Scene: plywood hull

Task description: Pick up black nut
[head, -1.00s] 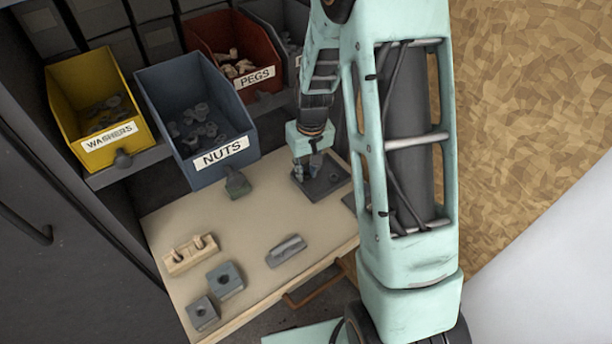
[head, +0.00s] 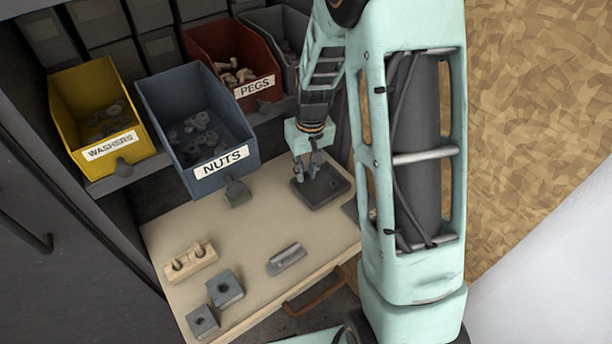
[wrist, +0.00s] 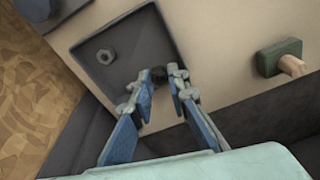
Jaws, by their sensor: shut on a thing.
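My gripper (head: 308,174) is over the dark square tray (head: 325,192) on the bench. In the wrist view its two blue-grey fingers (wrist: 158,84) are closed in on a small black nut (wrist: 158,74), which shows between the fingertips. The nut is too small to make out in the head view. I cannot tell whether the black nut is clear of the tray floor.
A blue NUTS bin (head: 222,165), yellow WASHERS bin (head: 110,145) and red PEGS bin (head: 255,87) stand behind the bench. A wooden peg block (head: 190,262), grey blocks (head: 225,289) and a grey bar (head: 286,258) lie at the front. A green block with a peg (wrist: 280,58) is near the tray.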

